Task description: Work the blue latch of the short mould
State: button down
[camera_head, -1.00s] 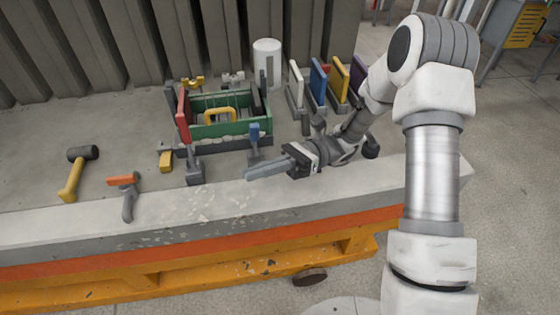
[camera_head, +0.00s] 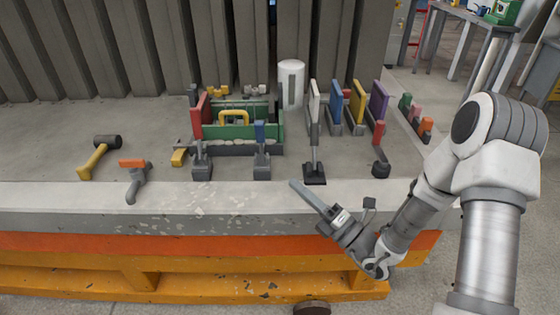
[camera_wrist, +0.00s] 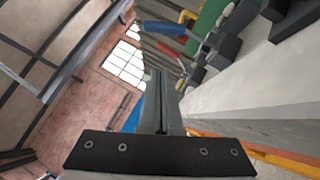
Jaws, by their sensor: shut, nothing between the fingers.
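The short mould appears to be the green box (camera_head: 228,132) with a yellow handle, standing on the bench. A blue latch (camera_head: 260,131) stands at its front right, with its blue handle upright on a grey base. My gripper (camera_head: 294,184) is shut and empty at the bench's front edge, right of and nearer than the blue latch. It points up and left and is apart from the latch. In the wrist view my shut fingers (camera_wrist: 157,85) point past the bench, with a green part (camera_wrist: 209,18) and a blue bar (camera_wrist: 163,28) beyond.
Blue (camera_head: 336,103), yellow (camera_head: 358,105) and purple (camera_head: 378,103) panels stand further right. A hammer (camera_head: 97,158) and an orange-topped tool (camera_head: 135,178) lie left. The bench front (camera_head: 230,197) is clear.

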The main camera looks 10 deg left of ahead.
send_near(257, 134)
jog(key=s+a, duration=0.1)
jog(key=a, duration=0.3)
jog(key=w, duration=0.1)
jog(key=w+r+b, duration=0.1)
jog(key=w+a, duration=0.1)
jog(key=shift+w+r, duration=0.25)
jog(key=shift+w, duration=0.1)
jog(key=shift+r, duration=0.15)
